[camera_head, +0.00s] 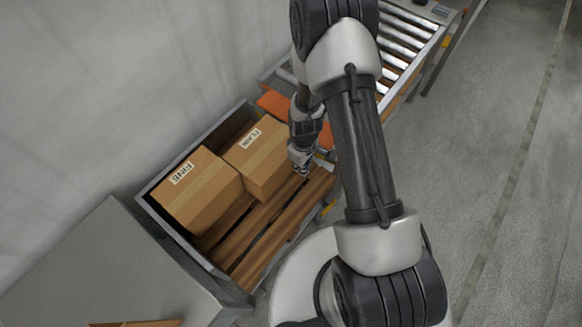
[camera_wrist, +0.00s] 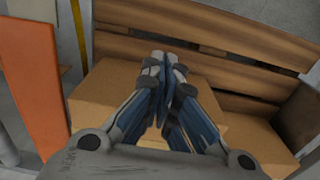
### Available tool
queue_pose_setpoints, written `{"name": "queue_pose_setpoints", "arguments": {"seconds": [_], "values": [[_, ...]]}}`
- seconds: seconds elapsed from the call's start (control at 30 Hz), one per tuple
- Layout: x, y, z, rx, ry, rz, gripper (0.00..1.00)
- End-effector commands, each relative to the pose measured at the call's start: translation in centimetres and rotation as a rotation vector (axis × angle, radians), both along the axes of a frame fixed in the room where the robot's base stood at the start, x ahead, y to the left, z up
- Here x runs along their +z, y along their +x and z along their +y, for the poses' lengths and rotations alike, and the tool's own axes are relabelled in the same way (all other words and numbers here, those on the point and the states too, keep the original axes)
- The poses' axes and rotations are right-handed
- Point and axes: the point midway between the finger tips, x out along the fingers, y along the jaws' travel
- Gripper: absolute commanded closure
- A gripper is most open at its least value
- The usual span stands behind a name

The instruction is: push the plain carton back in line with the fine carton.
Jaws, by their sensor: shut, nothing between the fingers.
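The plain carton (camera_head: 258,153), brown with a white label, sits in a grey-walled bay on wooden slats. The fine carton (camera_head: 197,187), with a label reading FINE, stands to its left. The plain carton sticks out further over the slats, toward the lower right, than the fine carton. My gripper (camera_head: 302,171) is shut and empty at the plain carton's right end; I cannot tell if it touches. In the wrist view my fingers (camera_wrist: 163,75) are over the plain carton (camera_wrist: 103,92) and hide part of it. The fine carton (camera_wrist: 255,140) shows at right.
Bare wooden slats (camera_head: 262,232) lie in front of the cartons. An orange panel (camera_head: 274,103) is beyond the plain carton, with a roller conveyor (camera_head: 402,35) behind my arm. A grey cabinet (camera_head: 110,270) stands at the lower left, and a wall runs behind the bay.

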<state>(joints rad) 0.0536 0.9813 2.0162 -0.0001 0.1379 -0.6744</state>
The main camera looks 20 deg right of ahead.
Motion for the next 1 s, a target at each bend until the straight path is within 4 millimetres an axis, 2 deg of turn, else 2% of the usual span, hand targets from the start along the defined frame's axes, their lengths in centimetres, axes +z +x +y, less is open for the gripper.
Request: {"name": "queue_pose_setpoints", "arguments": {"seconds": [0.27,0.63,0.7,0.8,1.0], "values": [[-3.6,-0.4,0.0,0.008,0.001,0.008,1.0],[-11.4,-0.4,0.0,0.008,0.001,0.008,1.0],[-11.1,0.9,0.8,0.012,0.0,0.001,1.0],[-11.0,1.9,1.6,0.01,0.0,0.004,1.0],[-10.9,2.9,2.3,0.007,0.0,0.005,1.0]]}}
